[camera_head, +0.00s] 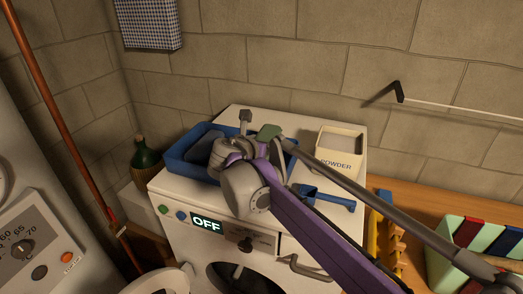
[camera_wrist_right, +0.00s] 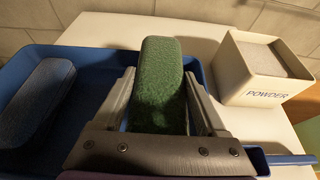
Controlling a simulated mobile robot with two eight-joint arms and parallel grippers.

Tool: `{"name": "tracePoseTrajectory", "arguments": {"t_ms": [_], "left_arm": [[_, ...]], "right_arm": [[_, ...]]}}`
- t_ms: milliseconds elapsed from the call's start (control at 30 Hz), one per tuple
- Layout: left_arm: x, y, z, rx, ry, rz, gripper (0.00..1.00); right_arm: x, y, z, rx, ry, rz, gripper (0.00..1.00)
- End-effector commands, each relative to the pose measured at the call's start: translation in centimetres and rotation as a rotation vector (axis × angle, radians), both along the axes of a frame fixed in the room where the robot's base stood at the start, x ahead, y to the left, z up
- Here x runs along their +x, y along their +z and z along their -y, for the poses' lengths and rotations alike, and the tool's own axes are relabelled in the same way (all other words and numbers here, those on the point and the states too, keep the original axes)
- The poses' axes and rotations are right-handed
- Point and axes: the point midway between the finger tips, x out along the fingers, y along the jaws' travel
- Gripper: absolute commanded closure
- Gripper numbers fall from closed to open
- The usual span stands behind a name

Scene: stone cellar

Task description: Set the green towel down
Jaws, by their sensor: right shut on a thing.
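The green towel (camera_head: 268,131) is a small folded or rolled bundle over the right part of the blue tub on the washing machine. My right gripper (camera_wrist_right: 162,100) is shut on it, with one grey finger on each side of the towel (camera_wrist_right: 160,75) in the wrist view. The towel's far end overlaps the tub's back rim in that view. I cannot tell whether it touches the tub. The blue tub (camera_head: 173,158) also holds a blue folded towel (camera_wrist_right: 35,100) on its left side. My arm hides part of the tub in the head view. My left gripper is not in view.
A white powder box (camera_head: 338,163) stands right of the tub, with a blue scoop (camera_head: 325,197) in front of it. The washing machine's display (camera_head: 207,224) reads OFF. A green bottle (camera_head: 146,157) is at left.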

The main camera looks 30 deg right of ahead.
Motion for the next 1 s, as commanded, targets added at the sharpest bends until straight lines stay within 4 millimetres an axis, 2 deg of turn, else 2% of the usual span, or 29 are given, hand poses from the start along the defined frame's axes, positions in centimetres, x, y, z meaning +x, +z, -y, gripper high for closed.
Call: {"name": "tracePoseTrajectory", "arguments": {"t_ms": [100, 200, 967, 1000], "left_arm": [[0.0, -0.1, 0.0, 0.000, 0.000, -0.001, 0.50], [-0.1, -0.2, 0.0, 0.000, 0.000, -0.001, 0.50], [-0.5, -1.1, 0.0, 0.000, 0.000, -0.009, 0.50], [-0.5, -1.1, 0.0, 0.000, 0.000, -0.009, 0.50]], "right_arm": [[0.0, -1.9, 0.0, 0.000, 0.000, 0.000, 0.84], [0.0, -2.7, 0.0, 0.000, 0.000, 0.000, 0.84], [0.0, -4.0, 0.0, 0.000, 0.000, 0.000, 0.84], [0.0, -4.0, 0.0, 0.000, 0.000, 0.000, 0.22]]}}
